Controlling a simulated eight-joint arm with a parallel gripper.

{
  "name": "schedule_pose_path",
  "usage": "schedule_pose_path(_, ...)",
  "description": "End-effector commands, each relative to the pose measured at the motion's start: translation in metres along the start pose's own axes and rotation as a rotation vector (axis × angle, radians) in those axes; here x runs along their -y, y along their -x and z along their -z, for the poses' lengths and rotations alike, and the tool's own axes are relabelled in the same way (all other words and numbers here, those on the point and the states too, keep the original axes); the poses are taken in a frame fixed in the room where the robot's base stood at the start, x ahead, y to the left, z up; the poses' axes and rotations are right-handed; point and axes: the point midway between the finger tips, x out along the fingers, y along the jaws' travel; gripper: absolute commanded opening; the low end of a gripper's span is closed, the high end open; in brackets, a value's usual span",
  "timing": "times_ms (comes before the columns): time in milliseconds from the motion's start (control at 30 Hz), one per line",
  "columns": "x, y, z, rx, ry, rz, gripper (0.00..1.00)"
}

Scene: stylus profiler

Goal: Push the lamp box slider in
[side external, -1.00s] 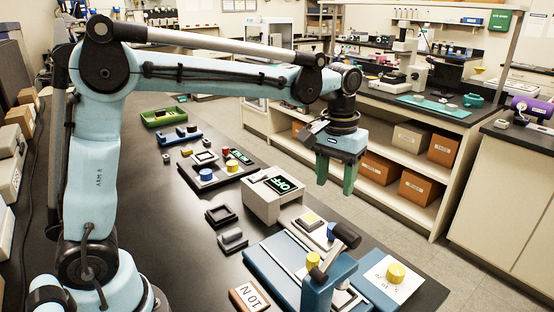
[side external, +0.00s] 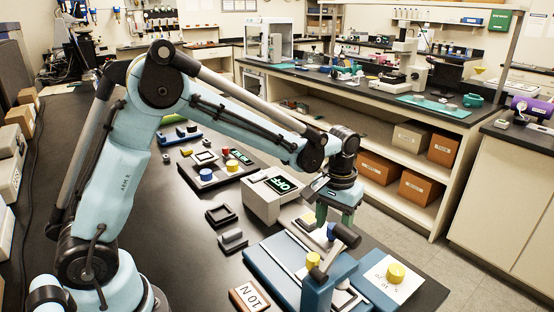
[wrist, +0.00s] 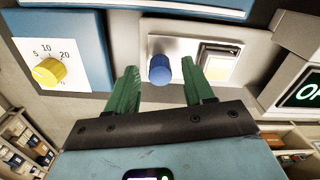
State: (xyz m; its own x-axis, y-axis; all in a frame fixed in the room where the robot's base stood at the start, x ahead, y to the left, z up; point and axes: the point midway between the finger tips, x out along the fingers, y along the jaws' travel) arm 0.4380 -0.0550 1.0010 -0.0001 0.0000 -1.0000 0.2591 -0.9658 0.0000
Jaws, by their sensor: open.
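A low pale box (side external: 300,228) carries a pale yellow square window (side external: 308,218) and a blue knob (side external: 331,231); it also shows in the wrist view (wrist: 180,48). The blue knob in the wrist view (wrist: 160,69) appears between my green fingertips. I cannot tell for certain whether this is the lamp box or the knob its slider. My gripper (side external: 333,213) is open and empty, pointing down beside the box; it also shows in the wrist view (wrist: 159,82). Contact with the knob cannot be made out.
A grey box with an OFF display (side external: 275,201) stands just left of my gripper. A blue stage with a post (side external: 317,282) and a yellow dial panel (side external: 396,273) lie nearer the camera. A 10 N block (side external: 249,297) and dark frame (side external: 221,216) sit on the black table.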

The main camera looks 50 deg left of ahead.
Motion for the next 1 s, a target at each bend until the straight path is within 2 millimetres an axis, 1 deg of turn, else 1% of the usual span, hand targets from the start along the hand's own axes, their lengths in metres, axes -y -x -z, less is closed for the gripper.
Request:
schedule_pose_path(133,0.0000,-0.0081,0.0000,0.000,0.000,0.000,0.52)
schedule_pose_path(400,0.0001,-0.0094,-0.0001,0.000,0.000,0.000,0.52)
schedule_pose_path(433,0.0001,-0.0093,-0.0001,0.000,0.000,0.000,0.51)
schedule_pose_path(767,0.0001,-0.0091,-0.0002,0.000,0.000,0.000,0.00)
schedule_pose_path(1000,0.0006,-0.0090,-0.0001,0.000,0.000,0.000,0.00)
